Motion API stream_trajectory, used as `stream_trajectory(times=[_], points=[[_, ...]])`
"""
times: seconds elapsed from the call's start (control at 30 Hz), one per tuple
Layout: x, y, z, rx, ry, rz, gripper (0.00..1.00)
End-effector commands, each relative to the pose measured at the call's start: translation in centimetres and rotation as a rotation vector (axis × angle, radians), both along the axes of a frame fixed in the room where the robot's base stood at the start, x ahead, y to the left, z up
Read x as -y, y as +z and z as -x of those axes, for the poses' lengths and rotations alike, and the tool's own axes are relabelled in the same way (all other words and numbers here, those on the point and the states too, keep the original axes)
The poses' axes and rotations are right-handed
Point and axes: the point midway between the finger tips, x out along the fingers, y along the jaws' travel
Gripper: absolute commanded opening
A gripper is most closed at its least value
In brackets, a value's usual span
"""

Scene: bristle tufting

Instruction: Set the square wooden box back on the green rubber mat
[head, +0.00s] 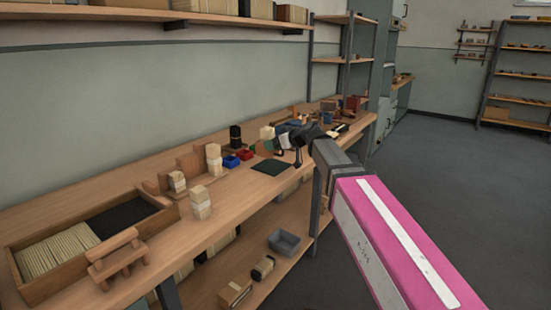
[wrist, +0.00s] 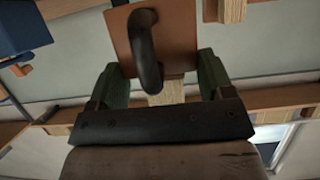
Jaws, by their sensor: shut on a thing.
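My gripper (head: 285,142) is out over the workbench at the end of my arm. In the wrist view my gripper (wrist: 160,76) has its two green-padded fingers closed on the sides of the square wooden box (wrist: 182,35). The box shows an orange-brown face with a dark curved loop in front of it, and a pale wooden part below. In the head view the box is small and partly hidden by my gripper. A dark square mat (head: 271,168), probably the green rubber mat, lies flat and bare on the bench, just below and left of my gripper.
Blue (head: 231,161) and red (head: 245,154) bins and a black bottle (head: 235,136) stand left of the mat. Pale block stacks (head: 201,202) stand nearer, beside a divided wooden tray (head: 28,290). Mixed small items crowd the bench beyond my gripper.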

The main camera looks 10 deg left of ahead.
Motion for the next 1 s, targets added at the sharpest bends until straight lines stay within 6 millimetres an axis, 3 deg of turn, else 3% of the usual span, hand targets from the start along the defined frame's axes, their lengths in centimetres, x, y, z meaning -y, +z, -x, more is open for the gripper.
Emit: stream_trajectory(times=[0.03, 0.2, 0.4, 0.63, 0.83, 1.0], points=[[-0.3, -0.7, -1.5, -0.002, -0.002, 0.0, 0.47], [-0.7, -2.7, -4.8, -0.002, -0.001, -0.001, 0.47], [-0.9, -4.3, -7.4, -0.001, 0.0, 0.0, 0.47], [-0.9, -5.2, -7.8, 0.0, 0.001, -0.001, 0.47], [-0.9, -7.7, -7.8, -0.001, 0.001, 0.001, 0.47], [-0.9, -8.3, -7.8, 0.001, 0.0, -0.002, 0.47]])
